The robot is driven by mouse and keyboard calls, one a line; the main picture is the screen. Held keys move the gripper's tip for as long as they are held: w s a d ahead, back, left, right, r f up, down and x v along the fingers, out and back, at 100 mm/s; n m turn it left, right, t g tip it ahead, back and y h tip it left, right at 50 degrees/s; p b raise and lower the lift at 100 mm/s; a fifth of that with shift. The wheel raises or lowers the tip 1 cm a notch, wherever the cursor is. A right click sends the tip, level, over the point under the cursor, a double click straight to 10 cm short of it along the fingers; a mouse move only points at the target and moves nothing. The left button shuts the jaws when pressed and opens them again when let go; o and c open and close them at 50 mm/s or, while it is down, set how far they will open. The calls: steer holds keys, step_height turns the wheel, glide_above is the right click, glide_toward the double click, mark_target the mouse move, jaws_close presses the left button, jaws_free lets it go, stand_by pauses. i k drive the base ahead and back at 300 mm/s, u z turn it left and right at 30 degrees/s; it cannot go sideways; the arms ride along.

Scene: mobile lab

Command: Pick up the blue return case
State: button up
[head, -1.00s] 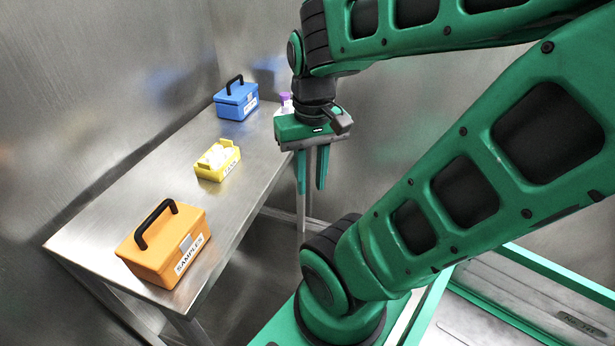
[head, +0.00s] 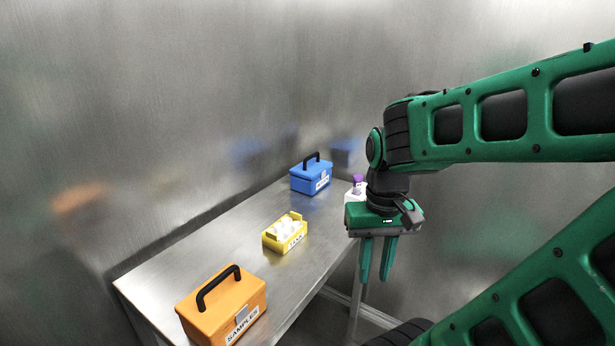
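The blue return case (head: 310,178) stands upright at the far end of the steel table (head: 213,237), its black handle raised and a white label on its front. My gripper (head: 376,277) hangs pointing down to the right of the table's right edge, nearer to me than the case and clear of it. Its two green fingers are apart with nothing between them.
An orange case labelled SAMPLES (head: 221,306) stands at the table's near end. A yellow box (head: 284,234) with white contents sits mid-table. A white bottle with a purple cap (head: 357,182) stands right of the blue case, partly behind my wrist. Metal walls close in behind.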

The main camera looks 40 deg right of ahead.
mark_target(310, 176)
steer(key=u, duration=1.2)
steer(key=k, duration=1.3)
steer(key=z, duration=1.3)
steer(key=i, duration=1.4)
